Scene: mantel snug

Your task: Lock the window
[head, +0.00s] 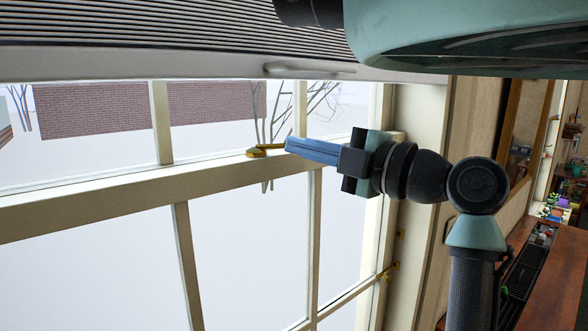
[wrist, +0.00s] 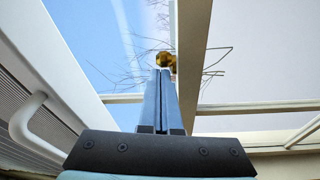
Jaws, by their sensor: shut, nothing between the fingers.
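The window (head: 180,178) has a cream frame with a horizontal meeting rail across its middle. A small brass latch (head: 264,150) sits on top of that rail, with its lever pointing right towards my gripper. My gripper (head: 288,144) has blue fingers, is shut and empty, and its tips are at or very close to the latch's right end. In the wrist view the latch (wrist: 166,60) shows just beyond the blue fingertips (wrist: 161,72), beside the rail. I cannot tell whether they touch.
A ribbed blind (head: 180,35) with a pale bottom bar and handle (head: 310,69) hangs above the rail. The handle also shows at left in the wrist view (wrist: 25,125). Brass fittings (head: 388,272) are on the lower right frame. A wooden surface (head: 550,290) is at lower right.

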